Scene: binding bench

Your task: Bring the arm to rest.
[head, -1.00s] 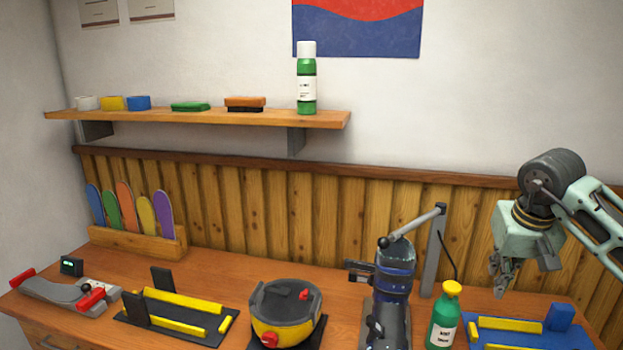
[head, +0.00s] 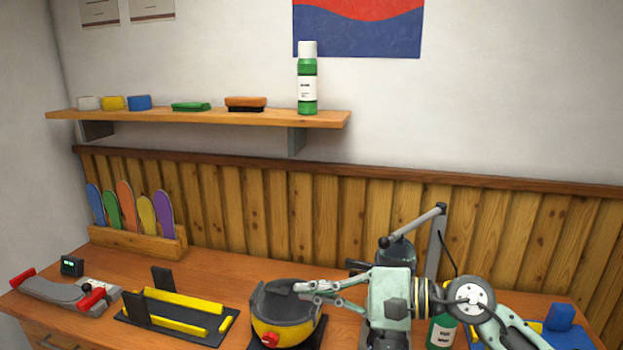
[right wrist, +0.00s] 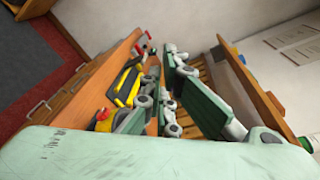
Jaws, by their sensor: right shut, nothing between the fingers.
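My right gripper (head: 318,290) shows in the head view at the lower middle. Its arm comes in from the lower right, and its fingers point left, shut and empty. The fingertips appear in front of or over the rim of the round black and yellow device (head: 283,320); I cannot tell whether they touch. In the right wrist view the gripper's fingers (right wrist: 165,90) stretch away over the bench. My left gripper is in neither view.
The bench (head: 225,268) holds a black and yellow jig (head: 175,312), a grey lever tool (head: 62,291) and a blue tray (head: 535,338). My right arm partly hides a dark upright machine (head: 400,252) and a green bottle (head: 440,334). A shelf (head: 220,117) hangs above.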

